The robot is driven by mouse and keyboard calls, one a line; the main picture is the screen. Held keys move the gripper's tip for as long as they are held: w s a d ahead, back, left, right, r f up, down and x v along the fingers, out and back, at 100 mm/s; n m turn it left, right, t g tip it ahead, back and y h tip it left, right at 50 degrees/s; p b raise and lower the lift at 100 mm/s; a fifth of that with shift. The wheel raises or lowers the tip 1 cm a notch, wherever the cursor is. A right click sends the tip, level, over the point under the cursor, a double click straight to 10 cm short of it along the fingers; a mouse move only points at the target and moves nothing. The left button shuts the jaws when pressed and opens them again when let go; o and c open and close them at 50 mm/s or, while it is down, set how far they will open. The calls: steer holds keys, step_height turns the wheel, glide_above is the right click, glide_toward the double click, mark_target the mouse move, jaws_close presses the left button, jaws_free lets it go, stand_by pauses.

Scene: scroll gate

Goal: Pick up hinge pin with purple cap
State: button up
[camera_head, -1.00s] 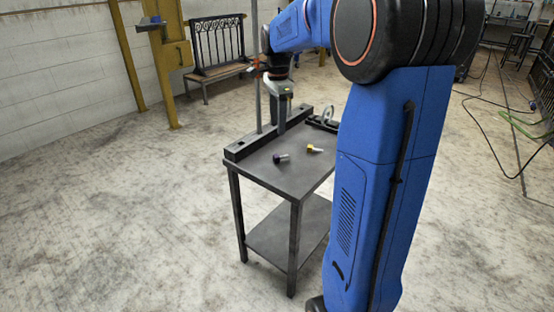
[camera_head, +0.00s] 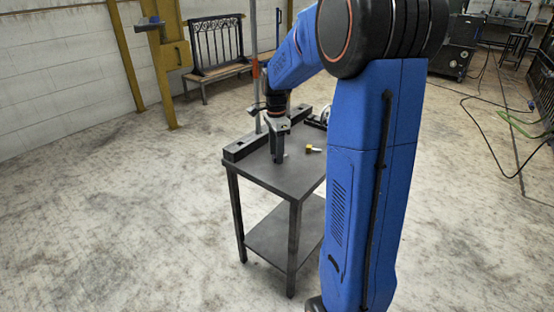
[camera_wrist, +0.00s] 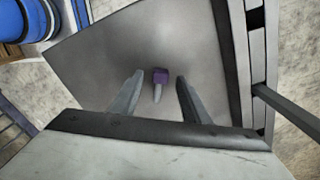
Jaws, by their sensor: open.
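The hinge pin with the purple cap (camera_wrist: 160,76) lies on the dark table top in the wrist view, its grey shank pointing toward my gripper. My gripper (camera_wrist: 158,78) is open, with one finger on each side of the pin's line and apart from it. In the head view my gripper (camera_head: 278,158) points down over the table and mostly hides this pin. The table top (camera_head: 262,172) is dark grey with a raised bar along its far left edge.
A pin with a yellow cap (camera_head: 309,148) lies on the table to the right of my gripper. A slotted rack (camera_head: 245,147) runs along the table's back left edge, and a thin post (camera_head: 255,90) rises behind it.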

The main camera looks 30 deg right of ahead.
steer(key=shift+f, duration=0.2)
jaws_close()
steer(key=shift+r, duration=0.1)
